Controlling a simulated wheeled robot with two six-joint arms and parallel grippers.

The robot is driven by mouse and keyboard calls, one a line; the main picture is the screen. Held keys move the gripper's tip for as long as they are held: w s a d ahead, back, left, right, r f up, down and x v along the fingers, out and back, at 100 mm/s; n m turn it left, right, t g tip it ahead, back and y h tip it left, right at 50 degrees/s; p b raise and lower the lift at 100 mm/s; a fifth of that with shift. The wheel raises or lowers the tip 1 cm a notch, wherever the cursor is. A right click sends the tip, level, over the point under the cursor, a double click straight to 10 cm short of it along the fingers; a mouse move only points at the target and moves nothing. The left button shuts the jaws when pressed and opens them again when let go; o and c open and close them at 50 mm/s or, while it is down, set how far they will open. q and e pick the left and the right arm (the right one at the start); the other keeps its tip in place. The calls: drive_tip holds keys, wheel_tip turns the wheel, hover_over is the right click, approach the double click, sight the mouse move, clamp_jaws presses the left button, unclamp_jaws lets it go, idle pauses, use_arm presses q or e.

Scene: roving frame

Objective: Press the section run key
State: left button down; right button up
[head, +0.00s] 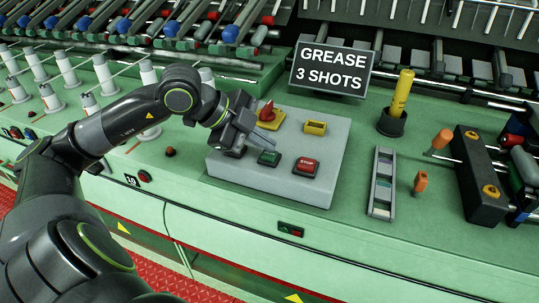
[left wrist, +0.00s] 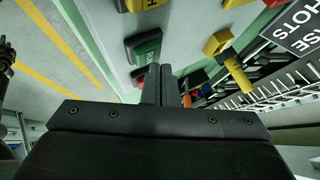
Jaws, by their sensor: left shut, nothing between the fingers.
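A grey control box (head: 228,171) on the green machine top carries several controls. A green key (head: 269,158) sits at its front middle, with a red STOP key (head: 307,167) to its right. The lettering on the green key is too small to read; none is legible as section run. My left gripper (head: 268,141) is shut and empty, above the box just behind the green key. A green key (left wrist: 146,48) also shows in the left wrist view, beyond the shut fingertips (left wrist: 161,68). I cannot tell whether they touch anything. My right gripper is out of view.
A red knob on a yellow plate (head: 268,117) and a yellow control (head: 315,127) stand at the box's back. A GREASE 3 SHOTS sign (head: 331,69) stands behind. A yellow cylinder (head: 402,92) in a black cup and a slotted grey tray (head: 382,183) are to the right.

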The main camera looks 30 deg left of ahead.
sight(263, 154)
use_arm(q)
drive_tip(key=shift+f+b, duration=0.4)
drive_tip(key=shift+f, duration=0.05)
idle(0.6)
drive_tip(key=shift+r, duration=0.15)
idle(0.3)
drive_tip(key=shift+r+p, duration=0.55)
drive_tip(key=shift+r, duration=0.15)
drive_tip(key=shift+r+p, duration=1.7)
drive_tip(key=shift+r, duration=0.85)
drive_tip(key=shift+f, duration=0.1)
